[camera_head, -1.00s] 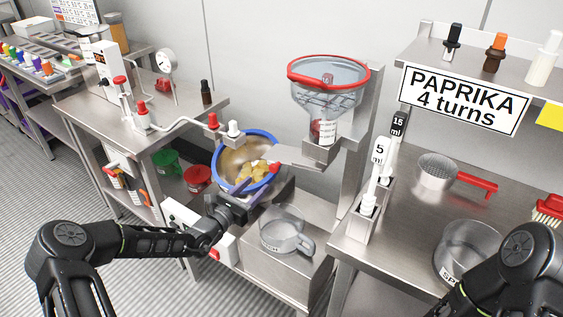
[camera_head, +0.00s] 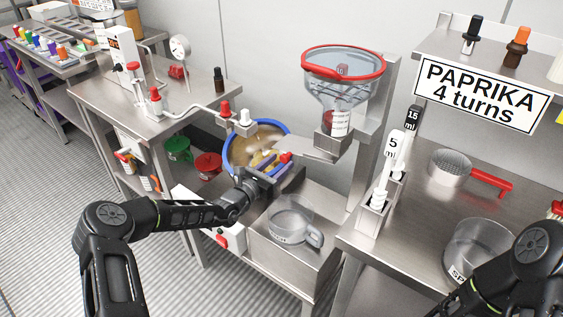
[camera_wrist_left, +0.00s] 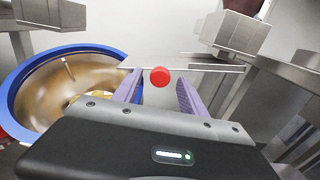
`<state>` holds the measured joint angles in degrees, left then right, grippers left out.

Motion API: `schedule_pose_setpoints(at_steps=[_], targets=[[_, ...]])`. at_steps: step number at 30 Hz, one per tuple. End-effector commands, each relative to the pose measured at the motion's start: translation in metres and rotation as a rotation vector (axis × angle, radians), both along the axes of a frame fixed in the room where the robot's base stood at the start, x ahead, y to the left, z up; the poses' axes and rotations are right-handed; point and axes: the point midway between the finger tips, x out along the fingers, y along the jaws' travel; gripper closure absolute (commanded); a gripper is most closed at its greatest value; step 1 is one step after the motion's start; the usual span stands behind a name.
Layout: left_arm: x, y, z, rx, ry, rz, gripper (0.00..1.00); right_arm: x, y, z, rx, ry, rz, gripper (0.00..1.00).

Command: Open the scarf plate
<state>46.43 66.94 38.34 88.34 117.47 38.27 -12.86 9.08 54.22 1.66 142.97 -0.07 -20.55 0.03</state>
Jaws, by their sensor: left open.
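The scarf plate (camera_head: 305,148) is a flat metal plate jutting out below the hopper towards the drum. A red knob (camera_head: 286,157) shows at its drum-side end. In the left wrist view the red knob (camera_wrist_left: 160,77) sits between the fingertips, with gaps at both sides, and the thin plate edge (camera_wrist_left: 205,67) runs behind it. My left gripper (camera_head: 273,165) is open, its purple fingers (camera_wrist_left: 188,98) pointing at the knob in front of the blue-rimmed drum (camera_head: 232,150). My right gripper is out of view; only its arm shows at the lower right.
The clear, red-rimmed hopper (camera_head: 343,80) stands above the plate. A clear jug (camera_head: 290,222) stands below it. The drum's blue rim (camera_wrist_left: 25,75) is close to the left of my left gripper. Spoons stand in a metal holder (camera_head: 375,212) on the right table.

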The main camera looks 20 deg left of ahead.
Motion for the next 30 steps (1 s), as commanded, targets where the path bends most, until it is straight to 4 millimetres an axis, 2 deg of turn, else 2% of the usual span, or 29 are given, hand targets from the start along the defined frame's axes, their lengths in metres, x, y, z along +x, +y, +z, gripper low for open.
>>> schedule_pose_setpoints(at_steps=[5,13,30], targets=[[0.0137,-0.0058,-0.0003,-0.001,0.000,0.000,0.50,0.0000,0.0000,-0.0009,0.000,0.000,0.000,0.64],[0.0147,-0.0061,-0.0001,-0.001,0.001,0.000,0.50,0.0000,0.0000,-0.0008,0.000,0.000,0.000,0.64],[0.0145,-0.0058,-0.0001,-0.001,0.001,0.000,0.97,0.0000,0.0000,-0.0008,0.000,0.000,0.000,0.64]])
